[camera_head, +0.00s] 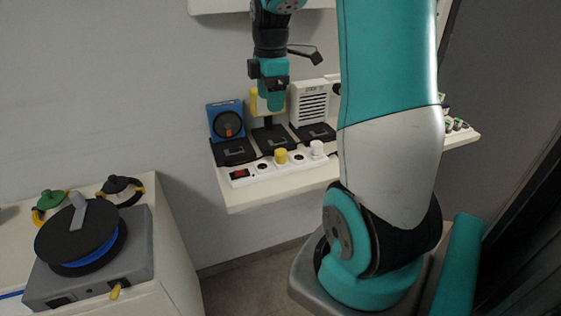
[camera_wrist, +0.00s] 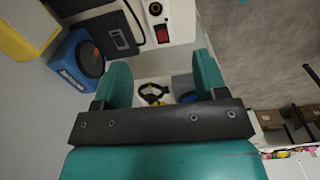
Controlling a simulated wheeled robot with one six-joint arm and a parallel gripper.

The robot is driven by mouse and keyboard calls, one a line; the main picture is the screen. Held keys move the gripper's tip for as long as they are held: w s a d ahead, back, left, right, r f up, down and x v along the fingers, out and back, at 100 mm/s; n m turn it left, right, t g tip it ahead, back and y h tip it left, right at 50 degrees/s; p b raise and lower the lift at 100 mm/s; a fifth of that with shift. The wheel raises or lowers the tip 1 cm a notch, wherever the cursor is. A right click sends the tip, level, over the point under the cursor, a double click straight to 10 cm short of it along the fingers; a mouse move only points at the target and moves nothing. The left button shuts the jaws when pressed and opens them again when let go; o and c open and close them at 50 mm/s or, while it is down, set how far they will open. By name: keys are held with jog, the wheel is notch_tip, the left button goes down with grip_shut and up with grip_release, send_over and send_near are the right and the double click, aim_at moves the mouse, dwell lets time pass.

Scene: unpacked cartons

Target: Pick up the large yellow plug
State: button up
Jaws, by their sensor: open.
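A yellow plug (camera_head: 281,156) sits upright in the white power strip (camera_head: 240,180) on the shelf, to the left of a white plug (camera_head: 316,148). A smaller yellow plug (camera_head: 115,290) lies at the front of the grey reel box on the left. My gripper (camera_head: 272,97) is above the back of the shelf, in front of a yellow device, above and apart from the plug in the strip. In the wrist view my gripper (camera_wrist: 163,70) is open with nothing between its fingers. The strip's red-switch end shows there, but the plug does not.
A blue device (camera_head: 226,120), the yellow device (camera_head: 258,102) and a white slatted device (camera_head: 308,102) stand on black bases along the wall. A cable reel (camera_head: 80,238) stands on the left cabinet. My arm hides the shelf's right part.

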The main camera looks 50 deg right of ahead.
jog(key=d+f, duration=0.2)
jog(key=d, duration=0.1)
send_over(281, 151)
jog(key=f, duration=1)
jog(key=shift+s+f, duration=0.25)
jog(key=f, duration=0.5)
jog(key=shift+w+f, duration=0.25)
jog(key=shift+f, duration=0.05)
jog(key=c, duration=1.2)
jog(key=shift+r, duration=0.15)
notch_tip(281, 151, up, 20)
jog(key=shift+f+p, duration=0.1)
jog(key=shift+p, duration=0.2)
